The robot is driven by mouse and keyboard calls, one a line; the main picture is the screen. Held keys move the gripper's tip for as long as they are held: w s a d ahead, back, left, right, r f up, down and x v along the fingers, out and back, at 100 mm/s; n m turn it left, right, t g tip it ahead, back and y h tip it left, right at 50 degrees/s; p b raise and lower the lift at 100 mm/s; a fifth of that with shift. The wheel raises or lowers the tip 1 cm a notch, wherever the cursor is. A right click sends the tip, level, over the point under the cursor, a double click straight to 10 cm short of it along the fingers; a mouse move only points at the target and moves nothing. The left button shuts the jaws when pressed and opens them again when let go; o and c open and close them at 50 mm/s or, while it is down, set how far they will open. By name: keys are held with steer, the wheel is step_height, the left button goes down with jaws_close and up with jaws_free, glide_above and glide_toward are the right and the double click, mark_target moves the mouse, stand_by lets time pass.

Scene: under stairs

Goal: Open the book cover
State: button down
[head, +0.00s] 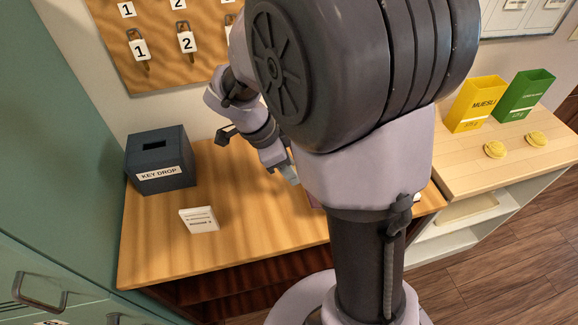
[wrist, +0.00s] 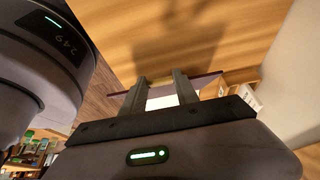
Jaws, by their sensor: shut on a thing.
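The book (wrist: 208,80) shows in the wrist view as a thin dark cover edge with pale pages (wrist: 160,101) below it, seen between and behind the fingers. My gripper (wrist: 161,82) is at that edge, one finger on each side of the pale patch, and is shut on the book cover. In the head view my arm hides most of the book; only a small reddish sliver (head: 312,201) shows beside it. My gripper (head: 290,174) is partly hidden there too. I cannot tell how far the cover is raised.
A dark key drop box (head: 160,168) and a small white card (head: 199,219) stand on the wooden table (head: 240,240), left of my arm. Yellow (head: 476,104) and green (head: 525,96) boxes and two yellow round things (head: 495,150) sit on the right shelf. Numbered locks (head: 139,49) hang behind.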

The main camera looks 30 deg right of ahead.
stand_by(0.4)
steer(key=shift+y, duration=0.7)
steer(key=d+r+p, duration=0.1)
steer(key=r, duration=0.1)
steer(key=d+r+p, duration=0.1)
steer(key=shift+s+d+r, duration=0.35)
steer(key=shift+s, duration=0.05)
steer(key=shift+d+r, duration=0.25)
steer(key=shift+d, duration=0.05)
steer(key=c, duration=0.9)
jaws_free()
steer(key=shift+s, duration=0.1)
steer(key=p+v, duration=0.3)
steer(key=v, duration=0.5)
steer(key=p+v, duration=0.3)
steer(key=v, duration=0.6)
steer(key=shift+s+a+r, duration=0.1)
steer(key=shift+s+r, duration=0.1)
steer(key=shift+s, duration=0.05)
